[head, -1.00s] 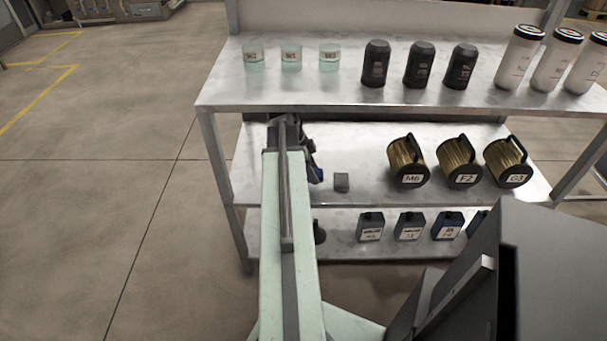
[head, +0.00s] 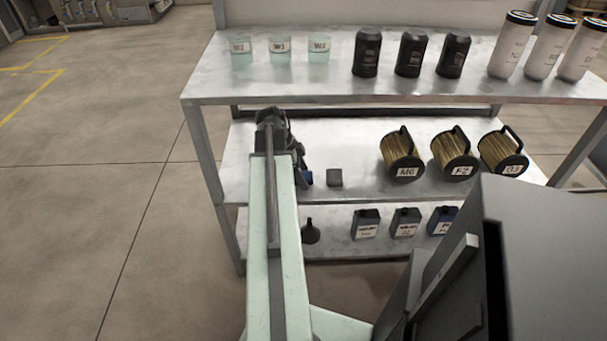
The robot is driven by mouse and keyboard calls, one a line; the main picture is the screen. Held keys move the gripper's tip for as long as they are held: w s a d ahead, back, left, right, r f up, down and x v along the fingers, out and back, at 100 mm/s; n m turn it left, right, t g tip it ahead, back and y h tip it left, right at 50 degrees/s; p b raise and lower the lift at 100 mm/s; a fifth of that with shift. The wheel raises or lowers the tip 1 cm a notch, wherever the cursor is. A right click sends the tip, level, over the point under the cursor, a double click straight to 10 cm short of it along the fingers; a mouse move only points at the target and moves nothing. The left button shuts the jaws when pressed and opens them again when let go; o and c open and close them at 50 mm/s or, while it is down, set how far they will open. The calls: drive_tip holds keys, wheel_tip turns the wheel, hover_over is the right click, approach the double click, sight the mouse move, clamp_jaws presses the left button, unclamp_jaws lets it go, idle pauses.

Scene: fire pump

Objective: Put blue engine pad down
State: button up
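My gripper (head: 304,175) is over the left part of the rack's middle shelf (head: 360,150), at the end of my dark wrist, and is partly hidden by my pale arm. A small patch of blue (head: 306,178) shows at its tip, which may be the blue engine pad. Most of it is hidden, and I cannot tell whether the fingers are shut on it or whether it touches the shelf. A small grey block (head: 334,177) sits on the shelf just right of the gripper.
Several gold filters (head: 402,155) with black handles stand right on the middle shelf. Glass beakers (head: 280,50), black bottles (head: 411,53) and white canisters (head: 512,45) stand on the top shelf.

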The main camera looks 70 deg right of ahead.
sight(305, 176)
drive_tip(key=p+v, duration=0.3)
drive_tip(key=v, duration=0.1)
drive_tip(key=shift+s+p, duration=0.2)
drive_tip(key=shift+p, duration=0.2)
drive_tip(key=w+a, duration=0.1)
drive_tip(key=w, duration=0.2)
drive_tip(key=w+a, duration=0.2)
drive_tip(key=w, duration=0.2)
drive_tip(key=w+a, duration=0.1)
drive_tip(key=w, duration=0.3)
drive_tip(key=shift+w+a+f+b, duration=0.15)
drive_tip(key=shift+a+f+b, duration=0.05)
drive_tip(key=shift+f+b, duration=0.15)
